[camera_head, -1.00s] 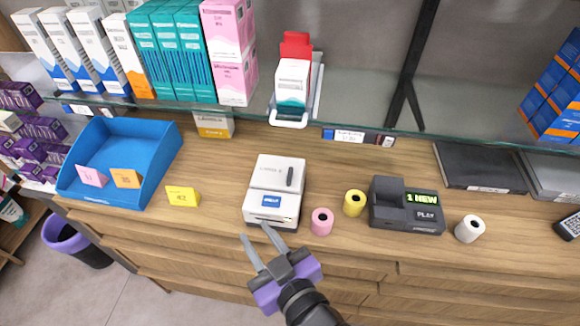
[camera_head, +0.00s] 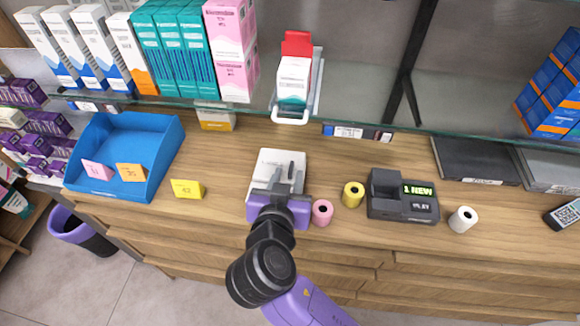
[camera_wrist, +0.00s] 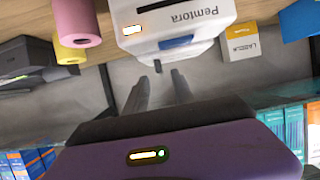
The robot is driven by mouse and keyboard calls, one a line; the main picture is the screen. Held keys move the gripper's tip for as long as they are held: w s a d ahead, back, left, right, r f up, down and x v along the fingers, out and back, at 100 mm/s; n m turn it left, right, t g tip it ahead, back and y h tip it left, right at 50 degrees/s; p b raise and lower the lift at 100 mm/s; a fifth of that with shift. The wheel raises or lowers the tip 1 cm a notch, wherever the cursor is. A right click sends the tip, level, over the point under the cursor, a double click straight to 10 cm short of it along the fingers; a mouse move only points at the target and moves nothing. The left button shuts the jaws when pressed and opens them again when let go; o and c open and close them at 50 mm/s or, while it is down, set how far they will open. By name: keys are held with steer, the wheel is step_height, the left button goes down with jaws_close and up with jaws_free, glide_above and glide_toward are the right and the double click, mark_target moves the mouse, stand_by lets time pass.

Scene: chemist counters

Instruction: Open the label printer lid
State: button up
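The white label printer (camera_head: 266,164) stands on the wooden counter, and its lid looks shut. In the camera_wrist view the printer (camera_wrist: 190,18) is at the top, with a blue patch, a lit orange panel and a small dark tab (camera_wrist: 157,66) at its edge. My gripper (camera_head: 285,180) is over the printer's front half in the camera_head view and hides much of it. In the camera_wrist view my gripper (camera_wrist: 160,80) has its two fingers apart with nothing between them, the tab just beyond the tips. I cannot tell whether they touch the printer.
A pink roll (camera_head: 322,212) stands close to the right of my gripper, then a yellow roll (camera_head: 353,194), a dark display device (camera_head: 384,205) and a white roll (camera_head: 462,219). A yellow card (camera_head: 187,189) and blue tray (camera_head: 150,174) are left. A glass shelf (camera_head: 360,116) hangs behind.

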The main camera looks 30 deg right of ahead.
mark_target(291, 168)
steer(key=shift+x, duration=1.8)
jaws_close()
